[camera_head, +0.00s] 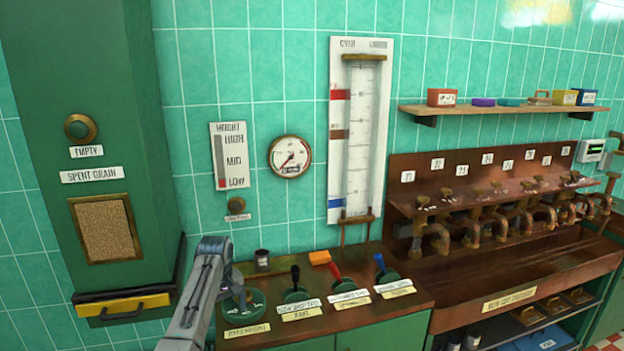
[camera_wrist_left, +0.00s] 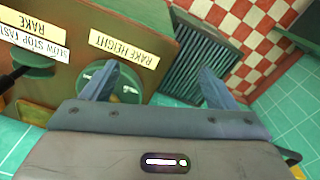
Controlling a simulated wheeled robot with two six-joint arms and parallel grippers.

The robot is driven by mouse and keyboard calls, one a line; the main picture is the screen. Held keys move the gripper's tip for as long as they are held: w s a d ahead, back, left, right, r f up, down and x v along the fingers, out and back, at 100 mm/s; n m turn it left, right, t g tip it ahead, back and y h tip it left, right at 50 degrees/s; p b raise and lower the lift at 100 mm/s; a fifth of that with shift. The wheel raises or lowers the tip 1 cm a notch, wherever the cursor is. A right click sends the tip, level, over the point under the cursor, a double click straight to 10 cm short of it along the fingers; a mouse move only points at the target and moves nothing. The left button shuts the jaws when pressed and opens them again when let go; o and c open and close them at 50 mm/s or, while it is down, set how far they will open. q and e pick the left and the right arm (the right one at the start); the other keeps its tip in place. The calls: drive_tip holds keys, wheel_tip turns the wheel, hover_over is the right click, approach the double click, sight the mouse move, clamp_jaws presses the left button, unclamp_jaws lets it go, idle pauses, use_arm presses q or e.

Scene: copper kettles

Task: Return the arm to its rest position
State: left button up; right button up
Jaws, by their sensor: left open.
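My left arm comes up from the bottom of the head view and bends at a grey joint. My left gripper (camera_head: 238,294) hangs down from it beside the round green rake height control (camera_head: 258,303), partly covering it. In the left wrist view my left gripper (camera_wrist_left: 157,82) has its two blue-grey fingers wide apart with nothing between them. The left-hand finger there overlaps the rake height control (camera_wrist_left: 124,92) in the picture; I cannot tell whether they touch. My right gripper is in neither view.
The wooden counter (camera_head: 415,296) carries a black lever (camera_head: 295,274), a red lever (camera_head: 336,273) and a blue lever (camera_head: 380,262). The green spent grain cabinet (camera_head: 85,30) stands left. A copper tap rack (camera_head: 470,180) is at right. A dark grille (camera_wrist_left: 200,62) shows below.

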use_arm(q)
drive_tip(key=s+a+f+m+t, duration=0.1)
drive_tip(key=s+a+f+m, duration=0.1)
drive_tip(key=s+f, duration=0.8)
drive_tip(key=s+a+f+m+t, duration=0.15)
drive_tip(key=s+f, duration=0.35)
drive_tip(key=s, duration=0.8)
drive_tip(key=s+r+m+t, duration=0.15)
drive_tip(key=s+r, duration=0.25)
drive_tip(key=s, duration=0.9)
drive_tip(key=s+r+m, duration=0.3)
drive_tip(key=s, duration=1.1)
drive_tip(key=a+f+g+y+b, duration=0.1)
drive_tip(key=a+f+g+b, duration=0.2)
drive_tip(key=f, duration=3.1)
drive_tip(key=s+a+f+b, duration=0.1)
drive_tip(key=s+f+b, duration=0.3)
drive_tip(key=s+f, duration=1.4)
wheel_tip(320, 180, down, 5)
drive_tip(key=shift+s+a+r, duration=0.1)
drive_tip(key=shift+s+a, duration=0.05)
drive_tip(key=shift+s, duration=0.2)
